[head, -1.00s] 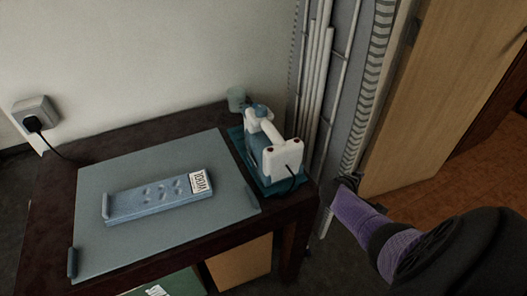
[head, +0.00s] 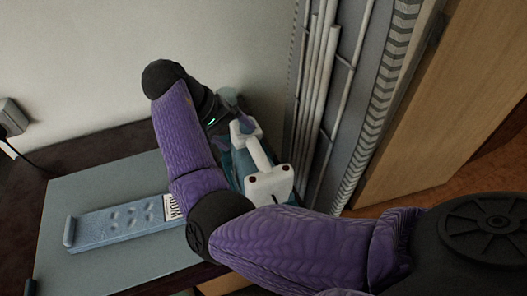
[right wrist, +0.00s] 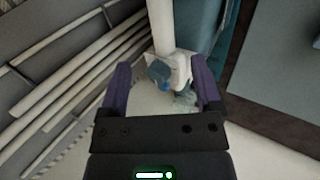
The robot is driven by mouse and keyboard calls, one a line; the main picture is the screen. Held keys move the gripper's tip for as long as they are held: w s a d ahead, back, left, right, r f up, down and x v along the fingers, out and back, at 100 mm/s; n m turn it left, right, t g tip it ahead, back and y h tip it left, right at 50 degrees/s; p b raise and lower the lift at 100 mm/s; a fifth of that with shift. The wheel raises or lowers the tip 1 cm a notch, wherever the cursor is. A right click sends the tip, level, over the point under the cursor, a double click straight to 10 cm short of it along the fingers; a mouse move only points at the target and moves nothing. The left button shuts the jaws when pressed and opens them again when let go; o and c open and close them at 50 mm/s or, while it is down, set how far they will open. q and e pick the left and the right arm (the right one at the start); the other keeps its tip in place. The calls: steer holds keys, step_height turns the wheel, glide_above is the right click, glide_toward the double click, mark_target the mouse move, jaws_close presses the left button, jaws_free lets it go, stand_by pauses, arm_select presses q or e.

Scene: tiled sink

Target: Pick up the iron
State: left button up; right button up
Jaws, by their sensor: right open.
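The iron (head: 264,165), with a white handle and teal body, stands at the table's right end, partly hidden by my right arm. My right gripper (head: 236,118) is at the iron's far end, close to the handle and partly hidden in the head view. In the right wrist view, the open jaws (right wrist: 161,78) have their purple fingers on either side of the iron's white end and blue knob (right wrist: 159,71). The iron's white handle (right wrist: 161,28) runs up from there. I cannot tell whether the fingers touch it. My left gripper is out of view.
A grey mat (head: 85,190) on the dark table holds a blue slab (head: 120,218) with a label. White pipes (head: 313,100) and a grey panel stand close to the iron's right. A wall socket (head: 12,115) is at the far left. A wooden door (head: 440,120) is at right.

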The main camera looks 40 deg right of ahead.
mark_target(253, 149)
steer(key=b+x, duration=0.4)
steer(key=x, duration=0.5)
steer(key=shift+a+f, duration=0.1)
steer(key=shift+f, duration=0.2)
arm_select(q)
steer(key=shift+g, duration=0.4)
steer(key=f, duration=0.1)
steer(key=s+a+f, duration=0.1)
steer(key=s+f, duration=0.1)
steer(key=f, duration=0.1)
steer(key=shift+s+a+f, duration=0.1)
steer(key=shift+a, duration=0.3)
arm_select(e)
steer(key=shift+r, duration=0.2)
steer(key=c, duration=0.7)
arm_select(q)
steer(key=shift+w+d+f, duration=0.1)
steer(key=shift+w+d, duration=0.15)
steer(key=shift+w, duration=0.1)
arm_select(e)
jaws_close()
